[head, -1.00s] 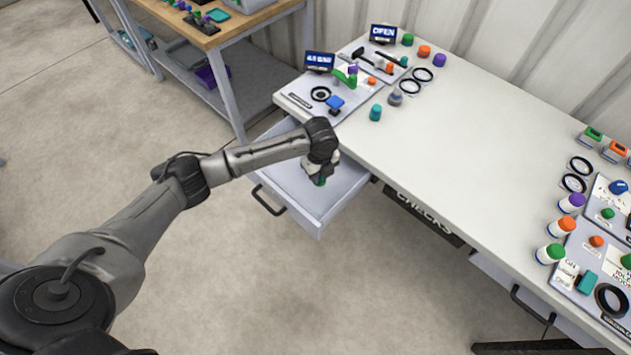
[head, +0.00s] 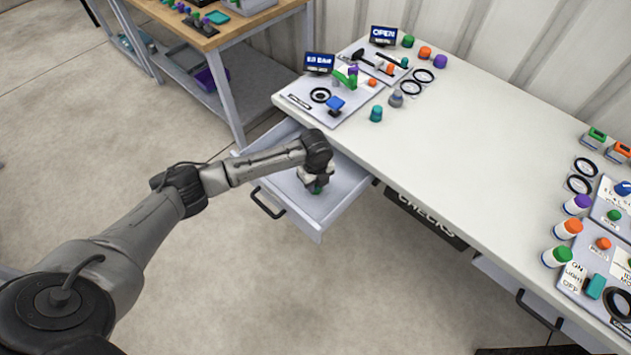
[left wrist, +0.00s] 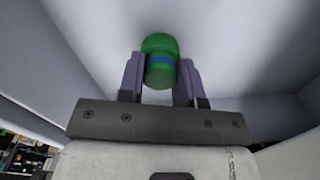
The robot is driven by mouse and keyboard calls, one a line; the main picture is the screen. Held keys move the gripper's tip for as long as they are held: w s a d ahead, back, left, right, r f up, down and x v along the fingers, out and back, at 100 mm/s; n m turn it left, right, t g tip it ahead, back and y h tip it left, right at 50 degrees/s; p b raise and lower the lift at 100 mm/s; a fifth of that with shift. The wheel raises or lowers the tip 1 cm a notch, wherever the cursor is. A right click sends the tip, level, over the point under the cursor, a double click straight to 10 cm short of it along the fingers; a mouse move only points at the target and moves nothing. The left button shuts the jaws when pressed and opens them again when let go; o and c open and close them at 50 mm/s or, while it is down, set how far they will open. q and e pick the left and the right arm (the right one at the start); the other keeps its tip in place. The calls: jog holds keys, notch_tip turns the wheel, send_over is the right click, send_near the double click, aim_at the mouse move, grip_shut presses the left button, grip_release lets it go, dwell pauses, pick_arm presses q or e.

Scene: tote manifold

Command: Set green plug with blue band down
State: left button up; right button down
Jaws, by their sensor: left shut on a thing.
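The green plug with a blue band (left wrist: 160,62) is between the two fingers of my left gripper (left wrist: 160,80) in the left wrist view. The fingers are shut on its sides, and its rounded green end points away from the gripper. In the head view my left gripper (head: 316,184) is inside the open white drawer (head: 345,197), low over its floor. Only a little of the green plug (head: 316,190) shows there under the gripper. I cannot tell whether the plug touches the drawer floor. My right gripper is not in view.
The drawer walls stand close around the gripper. The white table (head: 480,150) is to the right, with a panel (head: 318,112) and a teal plug (head: 376,113) near its left end. Its middle is clear. A wooden bench (head: 215,35) stands at the back left.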

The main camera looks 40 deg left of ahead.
pick_arm(q)
jog(key=o, duration=0.9)
jog(key=shift+f, duration=0.1)
jog(key=shift+o, duration=0.2)
notch_tip(320, 180, up, 12)
jog(key=p, duration=0.3)
jog(key=shift+p, duration=0.4)
